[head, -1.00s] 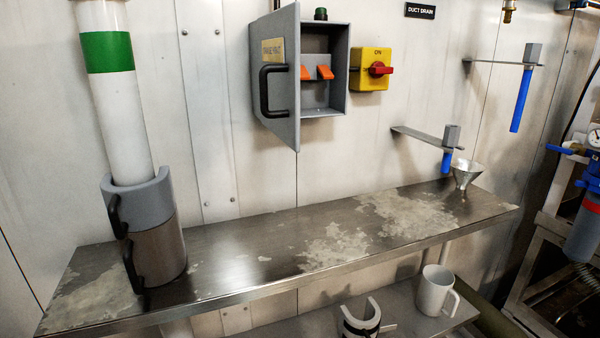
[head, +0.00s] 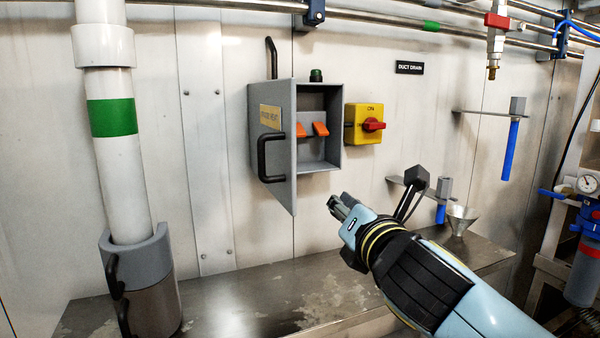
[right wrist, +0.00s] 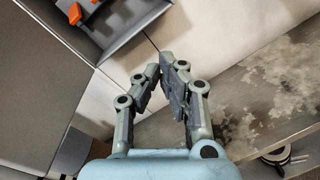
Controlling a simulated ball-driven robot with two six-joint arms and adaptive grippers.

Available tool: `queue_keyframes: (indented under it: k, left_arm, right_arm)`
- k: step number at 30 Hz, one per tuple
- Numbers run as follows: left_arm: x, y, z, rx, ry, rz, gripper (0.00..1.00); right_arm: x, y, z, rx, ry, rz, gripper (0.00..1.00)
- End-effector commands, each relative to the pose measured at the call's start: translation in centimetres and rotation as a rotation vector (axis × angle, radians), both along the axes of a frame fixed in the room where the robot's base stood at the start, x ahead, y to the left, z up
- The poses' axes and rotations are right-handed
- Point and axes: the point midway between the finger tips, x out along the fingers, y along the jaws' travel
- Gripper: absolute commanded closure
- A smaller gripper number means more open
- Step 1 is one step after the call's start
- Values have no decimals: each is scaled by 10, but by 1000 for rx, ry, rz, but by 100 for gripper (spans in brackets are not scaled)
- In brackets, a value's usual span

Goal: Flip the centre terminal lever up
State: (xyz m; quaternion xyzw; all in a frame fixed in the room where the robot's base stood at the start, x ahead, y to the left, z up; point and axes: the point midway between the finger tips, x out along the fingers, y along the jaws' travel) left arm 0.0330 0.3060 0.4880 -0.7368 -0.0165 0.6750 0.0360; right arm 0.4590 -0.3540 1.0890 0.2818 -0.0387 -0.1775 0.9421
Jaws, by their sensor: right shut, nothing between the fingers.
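The grey wall box (head: 320,123) hangs open on the wall, its door (head: 280,190) swung out to the left. Two orange levers show inside, a left one (head: 301,130) and a right one (head: 320,129). The door may hide more of the row, so I cannot tell which is the centre one. My right gripper (head: 336,204) is below the box and apart from it, shut and empty. In the right wrist view its fingers (right wrist: 160,75) point up toward the box's lower edge. An orange lever (right wrist: 74,13) shows there at top left. My left gripper is not in view.
A yellow switch box with a red knob (head: 373,125) is right of the wall box. The door's black handle (head: 264,158) sticks out. Below is a steel shelf (head: 230,300), with a funnel (head: 462,218) at the right and a white pipe (head: 122,180) at the left.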

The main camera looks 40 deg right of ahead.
Motion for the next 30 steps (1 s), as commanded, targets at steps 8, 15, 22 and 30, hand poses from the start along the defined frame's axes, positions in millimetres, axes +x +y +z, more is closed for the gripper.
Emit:
queue_keyframes:
  k: [8,15,22,30]
  left_arm:
    - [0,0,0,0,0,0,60]
    - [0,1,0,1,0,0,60]
    - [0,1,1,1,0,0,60]
    - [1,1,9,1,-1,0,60]
  right_arm:
    - [24,18,44,-558,-29,75,100]
    - [26,20,48,-618,-30,80,100]
    - [29,19,48,-614,-29,78,100]
    - [66,10,57,-613,-30,78,100]
